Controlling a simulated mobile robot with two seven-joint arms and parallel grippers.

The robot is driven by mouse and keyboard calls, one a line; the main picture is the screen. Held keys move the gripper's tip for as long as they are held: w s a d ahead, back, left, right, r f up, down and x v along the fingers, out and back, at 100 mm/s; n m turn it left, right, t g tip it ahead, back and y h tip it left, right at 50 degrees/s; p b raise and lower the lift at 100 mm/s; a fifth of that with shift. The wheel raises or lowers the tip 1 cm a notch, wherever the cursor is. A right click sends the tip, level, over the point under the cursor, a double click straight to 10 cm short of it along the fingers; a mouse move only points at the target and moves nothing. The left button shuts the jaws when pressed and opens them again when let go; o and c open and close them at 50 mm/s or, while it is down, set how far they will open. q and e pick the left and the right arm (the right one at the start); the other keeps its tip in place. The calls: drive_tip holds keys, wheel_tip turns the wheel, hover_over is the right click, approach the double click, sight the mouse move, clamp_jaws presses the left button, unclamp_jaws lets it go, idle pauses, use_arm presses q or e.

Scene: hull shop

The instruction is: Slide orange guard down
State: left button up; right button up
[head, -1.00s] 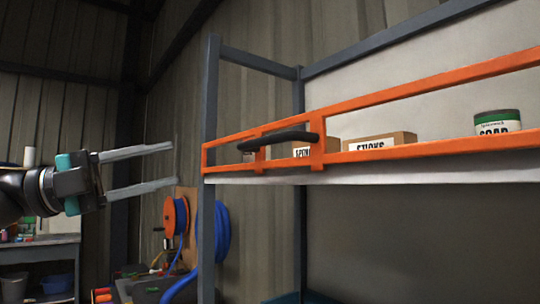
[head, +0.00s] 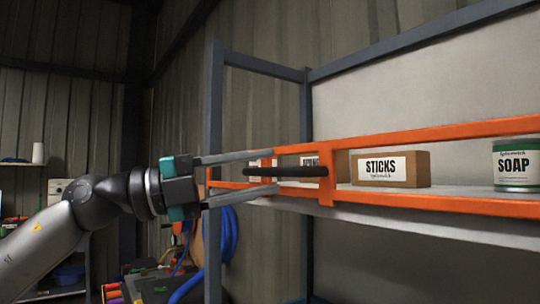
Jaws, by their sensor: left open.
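The orange guard (head: 428,137) is a long frame across the front of the shelf, its lower rail near the shelf's front edge. A black bar handle (head: 300,172) is fixed across its left part. My left gripper (head: 277,171) is open, its two grey fingers pointing right, one above and one below the level of the handle's left end. The fingers overlap the guard's left end in the picture; I cannot tell if they touch it. My right gripper is not in view.
Behind the guard on the shelf (head: 440,190) stand a STICKS box (head: 390,169), another partly hidden box and a SOAP can (head: 516,166). A grey post (head: 214,110) rises at the shelf's left. A blue hose (head: 228,235) hangs below.

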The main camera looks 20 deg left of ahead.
use_arm(q)
drive_tip(key=shift+x, duration=1)
clamp_jaws()
idle(0.8)
